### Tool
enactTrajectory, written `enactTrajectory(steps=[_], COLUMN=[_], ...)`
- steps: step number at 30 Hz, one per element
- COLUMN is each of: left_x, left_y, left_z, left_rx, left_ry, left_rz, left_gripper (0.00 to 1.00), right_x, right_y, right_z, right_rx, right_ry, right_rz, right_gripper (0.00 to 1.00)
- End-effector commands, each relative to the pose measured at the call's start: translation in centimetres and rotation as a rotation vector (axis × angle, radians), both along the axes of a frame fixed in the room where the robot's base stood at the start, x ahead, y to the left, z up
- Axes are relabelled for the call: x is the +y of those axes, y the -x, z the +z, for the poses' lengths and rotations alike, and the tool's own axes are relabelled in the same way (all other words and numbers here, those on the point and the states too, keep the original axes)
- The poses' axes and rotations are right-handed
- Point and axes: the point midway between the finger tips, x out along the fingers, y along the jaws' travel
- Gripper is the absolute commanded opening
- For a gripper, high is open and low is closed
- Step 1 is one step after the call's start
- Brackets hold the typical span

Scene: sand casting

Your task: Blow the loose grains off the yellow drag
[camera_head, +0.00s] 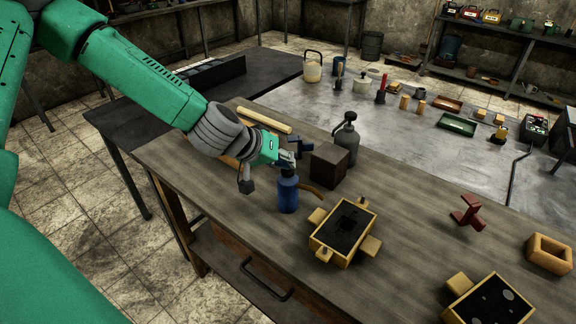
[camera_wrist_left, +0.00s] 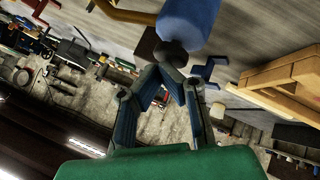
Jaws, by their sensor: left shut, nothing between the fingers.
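Two yellow flasks with dark sand stand on the wooden bench in the head view: one near the middle (camera_head: 316,244) and one at the lower right (camera_head: 460,312). I cannot tell which is the drag, and loose grains are too small to make out. A yellow flask also shows at the right of the left wrist view (camera_wrist_left: 270,76). A blue bottle (camera_head: 288,196) with a dark top stands left of the middle flask; it shows at the top of the left wrist view (camera_wrist_left: 188,22). My left gripper (camera_head: 287,163) is shut and empty, close by the bottle's top. Contact is unclear. My right gripper is out of view.
A dark block (camera_head: 329,165) and a grey sprayer bottle (camera_head: 346,137) stand just behind the blue bottle. A red-brown pattern (camera_head: 467,213) and a wooden frame (camera_head: 549,254) lie to the right. The bench between middle flask and red-brown piece is clear.

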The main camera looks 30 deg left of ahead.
Motion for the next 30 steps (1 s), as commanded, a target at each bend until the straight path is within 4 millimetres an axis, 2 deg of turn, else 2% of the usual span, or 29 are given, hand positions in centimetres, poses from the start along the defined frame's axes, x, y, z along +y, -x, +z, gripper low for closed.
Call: enactTrajectory(steps=[14, 30], left_x=[0.0, 0.0], left_y=[0.1, 0.0], left_z=[-0.2, 2.8], left_rx=[0.002, 0.001], left_ry=[0.0, 0.001], left_rz=[-0.001, 0.0], left_gripper=[0.0, 0.0], right_x=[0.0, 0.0], right_y=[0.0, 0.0], right_z=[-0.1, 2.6], right_rx=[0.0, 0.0], right_ry=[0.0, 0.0], right_rz=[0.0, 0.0], right_gripper=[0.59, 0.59])
